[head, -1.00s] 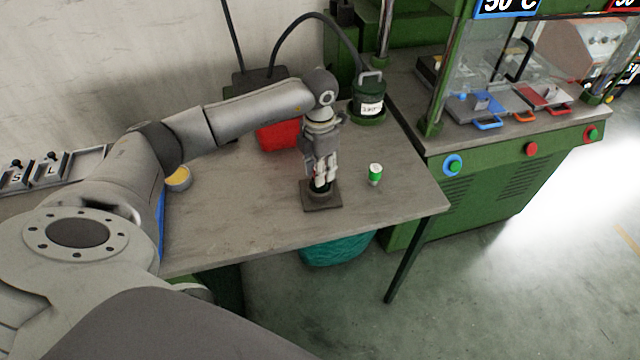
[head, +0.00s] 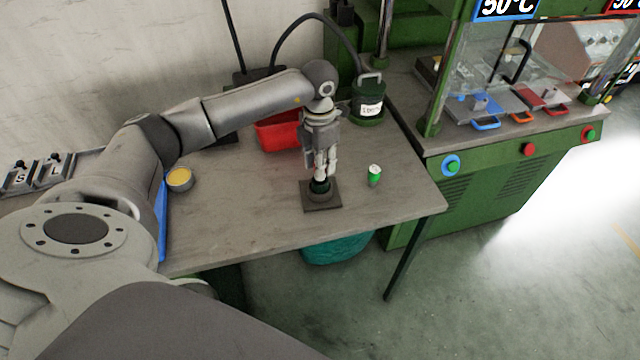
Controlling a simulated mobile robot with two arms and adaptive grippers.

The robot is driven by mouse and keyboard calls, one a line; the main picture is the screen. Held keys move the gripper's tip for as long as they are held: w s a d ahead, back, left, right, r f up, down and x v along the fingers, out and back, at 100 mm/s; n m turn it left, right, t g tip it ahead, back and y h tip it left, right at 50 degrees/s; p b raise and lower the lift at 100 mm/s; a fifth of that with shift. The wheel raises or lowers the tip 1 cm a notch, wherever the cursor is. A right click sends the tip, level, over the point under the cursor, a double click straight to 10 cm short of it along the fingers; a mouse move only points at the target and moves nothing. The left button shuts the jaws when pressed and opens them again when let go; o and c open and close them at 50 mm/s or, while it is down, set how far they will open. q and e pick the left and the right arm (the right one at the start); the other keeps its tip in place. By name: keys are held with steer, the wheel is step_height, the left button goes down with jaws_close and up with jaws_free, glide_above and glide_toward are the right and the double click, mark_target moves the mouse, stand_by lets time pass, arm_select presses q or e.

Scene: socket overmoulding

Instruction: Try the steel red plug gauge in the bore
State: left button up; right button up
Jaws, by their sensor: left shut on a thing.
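My left gripper (head: 321,174) points straight down over a dark square base plate (head: 333,205) near the front of the bench. A round dark green-black part (head: 320,187) sits on the plate, directly under and between the fingertips. The gripper is shut on the red plug gauge, which the fingers hide now; a bit of red showed between them earlier. I cannot see the bore or how deep the gauge sits in it. A green and white plug gauge (head: 375,176) stands upright on the bench right of the plate. My right gripper is not in view.
A red bin (head: 278,134) and a dark green labelled canister (head: 368,105) stand behind the gripper. A round tin with yellow contents (head: 180,179) is at the left. The green press (head: 500,165) adjoins on the right. The bench front (head: 245,235) is clear.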

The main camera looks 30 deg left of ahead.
arm_select(q)
steer(key=shift+r, duration=0.1)
steer(key=shift+r+p, duration=1.55)
steer(key=shift+r, duration=0.95)
steer(key=shift+f, duration=0.1)
